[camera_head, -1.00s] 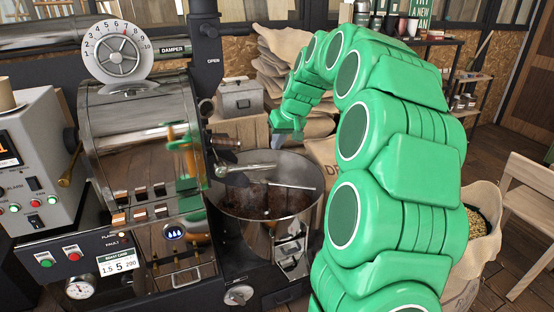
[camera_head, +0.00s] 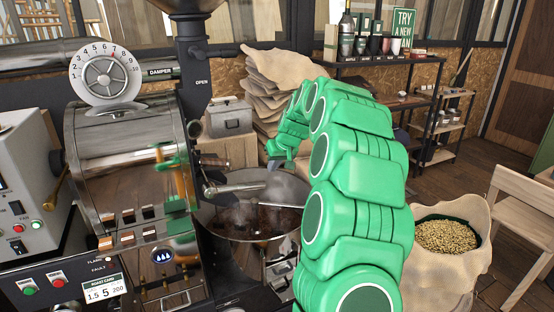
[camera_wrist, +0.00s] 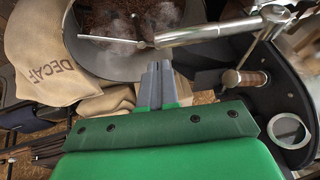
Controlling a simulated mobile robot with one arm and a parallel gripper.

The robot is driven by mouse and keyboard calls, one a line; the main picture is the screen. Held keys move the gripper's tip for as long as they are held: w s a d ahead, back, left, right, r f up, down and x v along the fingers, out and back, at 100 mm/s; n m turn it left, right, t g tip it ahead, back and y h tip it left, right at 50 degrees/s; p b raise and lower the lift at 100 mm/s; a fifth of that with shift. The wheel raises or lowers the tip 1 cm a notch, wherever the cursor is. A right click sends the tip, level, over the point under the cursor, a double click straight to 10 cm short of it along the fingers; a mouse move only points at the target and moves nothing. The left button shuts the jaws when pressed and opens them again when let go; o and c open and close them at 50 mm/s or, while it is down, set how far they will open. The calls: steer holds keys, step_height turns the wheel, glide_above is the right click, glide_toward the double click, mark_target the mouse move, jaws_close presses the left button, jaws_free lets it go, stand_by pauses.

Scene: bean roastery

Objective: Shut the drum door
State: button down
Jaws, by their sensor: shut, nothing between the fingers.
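The roaster's polished drum (camera_head: 125,140) fills the left of the head view. Its black front face (camera_wrist: 210,85) shows in the wrist view, with a wooden-gripped handle (camera_wrist: 250,78) and a round metal-rimmed port (camera_wrist: 288,131). I cannot tell clearly how far the drum door stands open. A chrome arm (camera_head: 235,188) reaches from the front over the round cooling tray (camera_head: 208,222). My gripper (camera_head: 273,152) is shut and empty, above the tray's far side. In the wrist view its fingertips (camera_wrist: 157,66) point at the tray's edge, apart from the handle.
Dark beans and haze lie in the cooling tray. Burlap sacks (camera_head: 270,105) and a metal box (camera_head: 229,116) stand behind. An open bean sack (camera_head: 450,260) and a wooden chair (camera_head: 520,210) are at right. A control box (camera_head: 20,170) is at far left.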

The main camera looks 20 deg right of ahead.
mark_target(265, 185)
steer(key=x, duration=0.8)
steer(key=shift+w, duration=0.1)
steer(key=shift+f, duration=0.2)
steer(key=shift+f+y, duration=0.6)
steer(key=shift+f, duration=0.25)
steer(key=a+f+m+y, duration=0.1)
steer(key=a+f+y, duration=0.15)
steer(key=f, duration=0.35)
steer(key=a+f+m+y, duration=0.1)
steer(key=f+y, duration=0.3)
steer(key=f, duration=0.1)
steer(key=a+f+m+t+y, duration=0.2)
steer(key=a+f+y, duration=0.3)
steer(key=a, duration=0.7)
steer(key=shift+a+f+y, duration=0.25)
steer(key=shift+f+y, duration=0.1)
steer(key=shift+f, duration=1)
